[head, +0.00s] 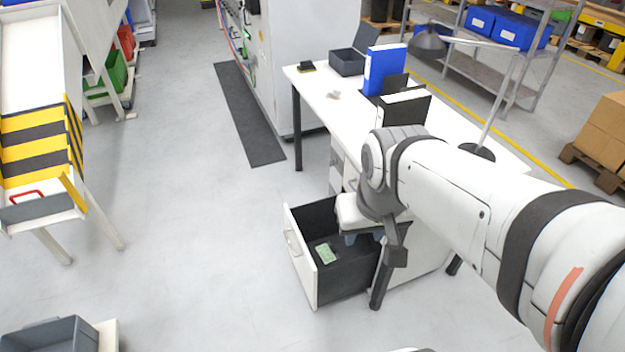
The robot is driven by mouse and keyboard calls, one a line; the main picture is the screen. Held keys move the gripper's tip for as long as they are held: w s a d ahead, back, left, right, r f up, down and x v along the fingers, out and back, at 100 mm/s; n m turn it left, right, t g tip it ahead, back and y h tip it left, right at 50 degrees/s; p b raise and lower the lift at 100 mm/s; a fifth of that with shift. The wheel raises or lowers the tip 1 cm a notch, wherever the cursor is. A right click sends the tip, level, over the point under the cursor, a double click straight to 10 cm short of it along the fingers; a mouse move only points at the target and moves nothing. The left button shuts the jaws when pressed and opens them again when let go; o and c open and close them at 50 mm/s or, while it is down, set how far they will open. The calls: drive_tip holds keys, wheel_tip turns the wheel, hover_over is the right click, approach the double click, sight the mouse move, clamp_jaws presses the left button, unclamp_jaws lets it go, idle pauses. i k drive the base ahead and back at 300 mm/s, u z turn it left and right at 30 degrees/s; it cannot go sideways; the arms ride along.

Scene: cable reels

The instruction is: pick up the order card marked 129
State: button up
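A small pale green card (326,253) lies on the dark floor of an open drawer (300,262), toward its front left. Its marking is too small to read, so I cannot tell whether it says 129. My gripper (372,246) hangs at the end of my arm over the right, rear part of the drawer. It is to the right of the card and apart from it. The fingers are partly hidden by the wrist and seen at a poor angle, so their opening is unclear. I see nothing held in them.
The drawer belongs to a white desk (318,88) bearing a blue binder (383,68), a black-and-white binder (404,108), a dark open box (347,62) and a lamp (430,40). Bare floor (200,240) lies left of the drawer. A grey bin (50,338) stands bottom left.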

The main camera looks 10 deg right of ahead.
sight(327, 251)
drive_tip(key=i, duration=0.95)
drive_tip(key=u, duration=0.05)
